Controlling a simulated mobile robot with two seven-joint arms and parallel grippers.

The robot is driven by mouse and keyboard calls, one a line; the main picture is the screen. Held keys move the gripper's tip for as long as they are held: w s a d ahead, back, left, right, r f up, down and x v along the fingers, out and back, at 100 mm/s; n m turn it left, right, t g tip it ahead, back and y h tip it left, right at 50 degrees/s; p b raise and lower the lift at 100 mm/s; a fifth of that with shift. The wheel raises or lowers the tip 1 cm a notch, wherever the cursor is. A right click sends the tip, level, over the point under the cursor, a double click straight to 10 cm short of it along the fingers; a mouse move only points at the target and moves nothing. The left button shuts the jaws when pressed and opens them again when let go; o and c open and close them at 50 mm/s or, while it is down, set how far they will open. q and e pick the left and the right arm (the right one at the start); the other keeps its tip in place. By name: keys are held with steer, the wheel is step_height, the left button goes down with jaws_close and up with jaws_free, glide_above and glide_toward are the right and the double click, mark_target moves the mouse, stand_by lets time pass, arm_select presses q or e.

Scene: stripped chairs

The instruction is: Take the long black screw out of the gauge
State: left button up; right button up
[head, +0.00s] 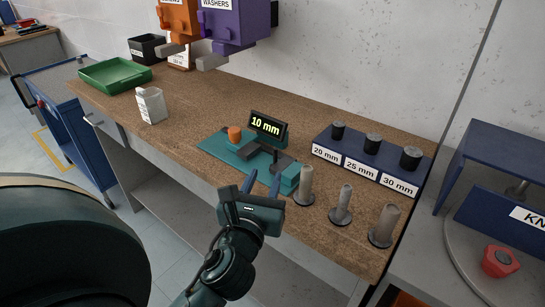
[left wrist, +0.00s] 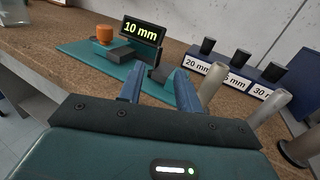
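The gauge (head: 223,148) has a teal base, an orange knob and a black display reading 10 mm. It stands on the brown workbench and also shows in the left wrist view (left wrist: 85,52). A small dark piece (head: 283,160) lies between its grey jaw and teal end block; it may be the black screw, but its shape is unclear. It shows in the left wrist view (left wrist: 162,73) beyond my fingers. My left gripper (head: 263,181) is open and empty, at the bench's front edge, just in front of the gauge. My right gripper is not in view.
A blue rack (head: 325,140) marked 20, 25 and 30 mm holds black screws behind right. Three grey posts (head: 340,207) stand close right of the gripper. The bench between bottle and gauge is clear.

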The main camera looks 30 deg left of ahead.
mark_target(275, 151)
arm_select(q)
steer(key=p+x, duration=0.1)
steer(key=x, duration=1.1)
steer(key=shift+w+a, duration=0.1)
steer(key=shift+c, duration=0.4)
jaws_close()
